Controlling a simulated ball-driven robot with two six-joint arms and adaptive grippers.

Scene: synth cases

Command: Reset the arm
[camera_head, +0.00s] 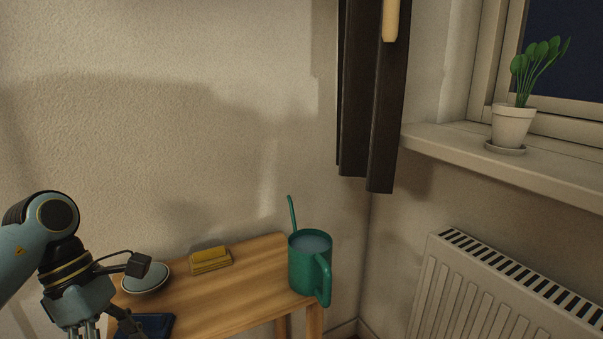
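My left arm (30,245) comes in from the left and bends downward over the left end of a wooden table. My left gripper (100,325) points down at the bottom edge of the view. Its fingertips are cut off, so its opening and any contents are hidden. A pale green-grey oval object (146,279) shows just behind it, partly covered by a black part of my wrist. A dark blue flat item (156,325) lies beside the gripper, partly hidden. My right arm and gripper are not in view.
The wooden table (236,299) holds a yellow block-like item (211,259) and, at its right corner, a teal mug (304,265) with a thin stick. A radiator (470,290), windowsill (480,155) with potted plant (512,125), and dark hanging cloth (362,100) are right.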

